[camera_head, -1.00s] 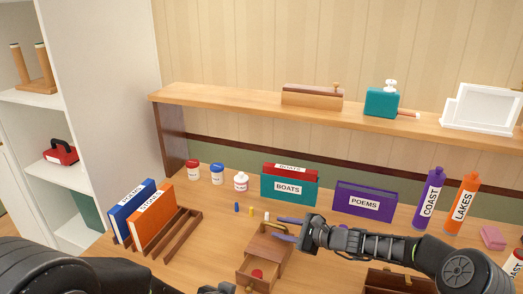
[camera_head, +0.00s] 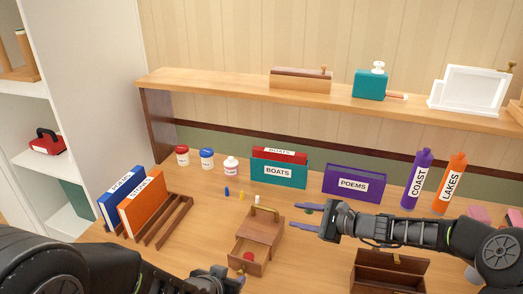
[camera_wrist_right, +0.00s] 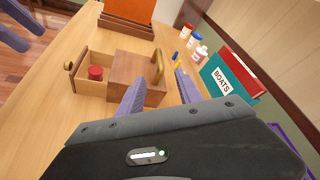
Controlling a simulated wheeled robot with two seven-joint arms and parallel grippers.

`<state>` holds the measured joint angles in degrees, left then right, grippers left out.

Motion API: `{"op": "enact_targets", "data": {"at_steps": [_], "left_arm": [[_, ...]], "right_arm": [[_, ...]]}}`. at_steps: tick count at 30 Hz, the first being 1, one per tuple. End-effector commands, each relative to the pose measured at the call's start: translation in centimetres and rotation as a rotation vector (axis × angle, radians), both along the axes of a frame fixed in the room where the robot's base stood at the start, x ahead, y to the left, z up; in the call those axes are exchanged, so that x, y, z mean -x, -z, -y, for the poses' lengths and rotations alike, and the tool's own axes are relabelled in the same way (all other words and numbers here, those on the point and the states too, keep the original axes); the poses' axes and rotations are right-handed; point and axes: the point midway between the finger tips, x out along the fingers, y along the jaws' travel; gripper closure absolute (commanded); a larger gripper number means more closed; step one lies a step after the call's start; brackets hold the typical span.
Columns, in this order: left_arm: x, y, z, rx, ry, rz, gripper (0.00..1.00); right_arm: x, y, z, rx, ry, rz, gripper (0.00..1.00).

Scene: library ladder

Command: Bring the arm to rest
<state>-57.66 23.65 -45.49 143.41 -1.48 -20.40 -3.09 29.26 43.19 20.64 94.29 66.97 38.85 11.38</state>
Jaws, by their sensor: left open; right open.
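My right gripper (camera_head: 308,217) is open with nothing between its purple fingers. It is above the desk, to the right of a small wooden box with a brass handle (camera_head: 259,227). In the right wrist view the fingers (camera_wrist_right: 158,92) point toward that box (camera_wrist_right: 137,70). The box's drawer (camera_head: 247,257) is pulled out and holds a red round piece (camera_head: 248,256). My left gripper (camera_head: 226,275) is low at the bottom edge of the head view, partly cut off and open; its purple fingers (camera_wrist_right: 28,32) also show at the wrist view's upper left.
Near my right forearm stand the purple POEMS holder (camera_head: 354,184), the COAST bottle (camera_head: 416,180), the LAKES bottle (camera_head: 450,184) and an open wooden box (camera_head: 385,277). The BOATS holder (camera_head: 278,172) and several small jars stand behind. A book rack (camera_head: 168,222) is at left.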

Motion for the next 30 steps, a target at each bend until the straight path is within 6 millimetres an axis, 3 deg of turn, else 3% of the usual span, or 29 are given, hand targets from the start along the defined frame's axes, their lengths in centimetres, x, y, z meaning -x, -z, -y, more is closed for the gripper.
{"op": "enact_targets", "data": {"at_steps": [6, 17, 30], "left_arm": [[0.0, 0.0, 0.0, 0.000, 0.000, 0.000, 0.57], [0.0, -0.3, 0.0, 0.000, 0.000, 0.000, 0.57], [0.0, -6.9, 0.0, 0.000, 0.000, 0.000, 0.57]], "right_arm": [[1.0, -0.5, 1.5, 0.001, 0.001, 0.000, 0.58], [1.0, -0.8, 1.5, 0.000, 0.000, 0.000, 0.58], [1.0, -7.5, 1.4, 0.000, 0.000, 0.000, 0.58]]}}
